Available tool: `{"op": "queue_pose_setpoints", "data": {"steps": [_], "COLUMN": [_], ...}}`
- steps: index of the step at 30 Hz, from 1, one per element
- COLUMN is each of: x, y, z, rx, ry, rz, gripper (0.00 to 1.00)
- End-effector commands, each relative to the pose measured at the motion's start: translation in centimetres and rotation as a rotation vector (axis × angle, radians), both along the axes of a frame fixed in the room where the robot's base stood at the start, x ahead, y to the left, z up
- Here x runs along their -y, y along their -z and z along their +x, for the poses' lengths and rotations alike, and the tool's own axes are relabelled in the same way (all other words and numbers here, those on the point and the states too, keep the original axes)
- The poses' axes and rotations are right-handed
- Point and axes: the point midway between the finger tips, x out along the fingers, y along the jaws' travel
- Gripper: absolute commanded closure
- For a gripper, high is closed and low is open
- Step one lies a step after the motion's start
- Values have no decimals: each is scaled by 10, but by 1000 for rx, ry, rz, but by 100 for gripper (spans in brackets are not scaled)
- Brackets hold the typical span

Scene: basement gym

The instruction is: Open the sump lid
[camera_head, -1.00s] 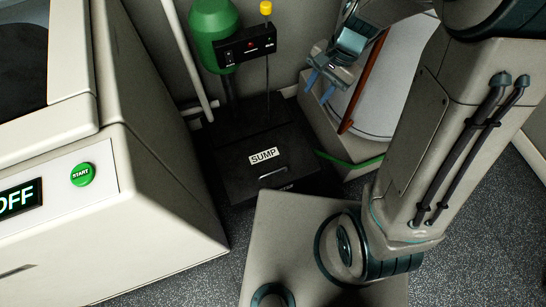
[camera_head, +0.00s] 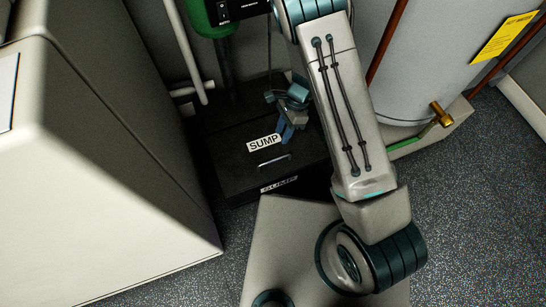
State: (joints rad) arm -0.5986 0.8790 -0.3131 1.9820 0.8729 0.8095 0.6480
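The sump lid (camera_head: 232,172) is the black top of a low black box on the floor and looks closed. It carries a white SUMP label (camera_head: 264,143) and a slim handle (camera_head: 273,161) near its front edge. A second SUMP marking (camera_head: 279,184) is on the box's front. My gripper (camera_head: 288,134), with blue fingers, points down above the lid's right part, just right of the label and behind the handle. Its fingers overlap each other in this view, so their gap is unclear. I see nothing held in it. Contact with the lid cannot be judged.
A green pump body (camera_head: 222,25) with a black control box (camera_head: 240,8) stands behind the lid, beside white pipes (camera_head: 186,55). A pale machine (camera_head: 120,150) flanks the left. A grey tank (camera_head: 440,60) with a brass valve (camera_head: 441,115) stands right. Floor at right is clear.

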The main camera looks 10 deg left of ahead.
Motion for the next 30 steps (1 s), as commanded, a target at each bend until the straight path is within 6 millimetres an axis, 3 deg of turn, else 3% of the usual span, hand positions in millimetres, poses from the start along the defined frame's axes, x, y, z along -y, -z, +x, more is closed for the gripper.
{"op": "queue_pose_setpoints", "data": {"steps": [1, 6, 15, 29, 30], "x": [-2, -11, -23, -26, -26], "y": [15, 49, 94, 103, 104], "z": [-5, -18, -37, -41, -41], "rx": [-4, -4, -2, 0, 0], "ry": [-3, -2, -3, -2, -2], "rz": [-2, -2, -1, 0, 0], "gripper": [67, 67, 67, 67, 73]}}
